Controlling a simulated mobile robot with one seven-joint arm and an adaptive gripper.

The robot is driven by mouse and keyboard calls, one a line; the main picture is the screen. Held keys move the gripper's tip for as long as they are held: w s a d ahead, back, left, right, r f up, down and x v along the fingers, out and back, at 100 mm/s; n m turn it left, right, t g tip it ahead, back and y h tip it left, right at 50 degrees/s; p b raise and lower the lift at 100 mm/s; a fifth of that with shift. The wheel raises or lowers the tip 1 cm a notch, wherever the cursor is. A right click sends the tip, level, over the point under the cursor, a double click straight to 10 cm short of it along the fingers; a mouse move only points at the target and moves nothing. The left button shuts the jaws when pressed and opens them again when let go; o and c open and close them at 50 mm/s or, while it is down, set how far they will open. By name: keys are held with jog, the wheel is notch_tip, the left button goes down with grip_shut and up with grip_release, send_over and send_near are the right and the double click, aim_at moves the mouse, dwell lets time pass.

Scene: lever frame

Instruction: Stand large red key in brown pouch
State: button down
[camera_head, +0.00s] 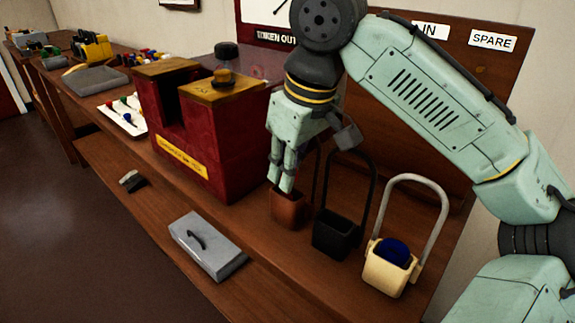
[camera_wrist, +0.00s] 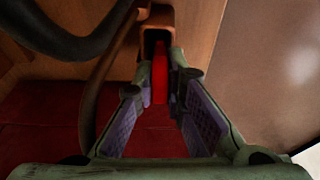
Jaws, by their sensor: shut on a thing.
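The brown pouch (camera_head: 288,207) stands on the wooden shelf, left of the black pouch, with a dark hoop rising behind it. My gripper (camera_head: 281,187) points down at the mouth of the brown pouch. In the wrist view my gripper (camera_wrist: 161,90) is shut on the red key (camera_wrist: 159,80), a narrow red strip between the fingertips. Beyond the fingertips the brown pouch (camera_wrist: 157,17) shows at the top, in line with the key. The key is hidden in the head view. I cannot tell how deep its end is in the pouch.
A black pouch (camera_head: 336,235) and a cream pouch (camera_head: 391,268) holding a blue thing (camera_head: 396,251) stand to the right, each with a tall hoop. A large red box (camera_head: 212,150) stands close on the left. A grey lidded box (camera_head: 206,245) lies in front, lower down.

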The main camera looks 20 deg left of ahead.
jog(key=shift+f, duration=0.2)
jog(key=c, duration=1.6)
grip_release()
jog(key=shift+r, duration=0.1)
jog(key=p+v, duration=0.7)
